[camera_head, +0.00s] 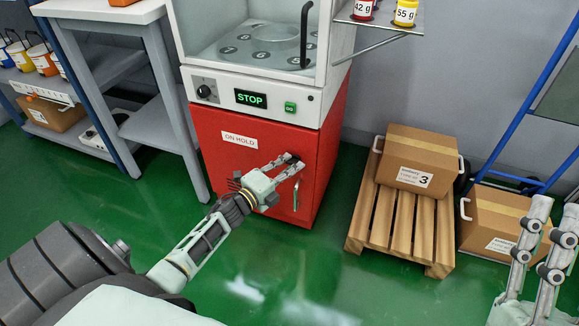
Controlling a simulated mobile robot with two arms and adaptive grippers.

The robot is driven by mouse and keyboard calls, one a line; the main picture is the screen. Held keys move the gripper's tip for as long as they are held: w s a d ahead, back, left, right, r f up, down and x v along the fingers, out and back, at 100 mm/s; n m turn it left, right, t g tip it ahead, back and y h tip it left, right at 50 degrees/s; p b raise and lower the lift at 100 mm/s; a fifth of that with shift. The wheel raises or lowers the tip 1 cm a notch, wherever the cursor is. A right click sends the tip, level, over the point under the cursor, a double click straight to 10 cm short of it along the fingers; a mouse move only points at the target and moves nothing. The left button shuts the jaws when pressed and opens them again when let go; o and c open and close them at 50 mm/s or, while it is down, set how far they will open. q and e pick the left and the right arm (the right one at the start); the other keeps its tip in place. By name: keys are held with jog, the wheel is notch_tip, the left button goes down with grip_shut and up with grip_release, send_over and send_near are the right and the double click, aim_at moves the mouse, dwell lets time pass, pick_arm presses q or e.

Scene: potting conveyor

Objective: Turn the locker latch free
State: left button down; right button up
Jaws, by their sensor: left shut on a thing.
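The red locker (225,160) stands under the machine cabinet, its door bearing an "ON HOLD" label (240,140). My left gripper (291,163) reaches its door near the upper right edge. Its fingers are shut on the small dark latch (293,158), which they partly hide, so I cannot tell its exact angle. A thin upright silver handle (296,196) shows on the door just below the fingers. The door looks closed. My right gripper (556,208) is at the lower right, away from the locker, its fingers apart and empty.
The machine (313,105) above the locker shows "STOP". A wooden pallet (393,222) with a cardboard box (417,160) stands to the right, and another box (490,222) beyond it. A grey shelf bench (158,115) is at left. Green floor before the locker is clear.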

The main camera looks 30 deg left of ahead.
pick_arm(q)
jog(key=c, duration=1.8)
grip_release()
jog(key=s+a, duration=0.1)
jog(key=s, duration=1.1)
jog(key=shift+a, duration=0.4)
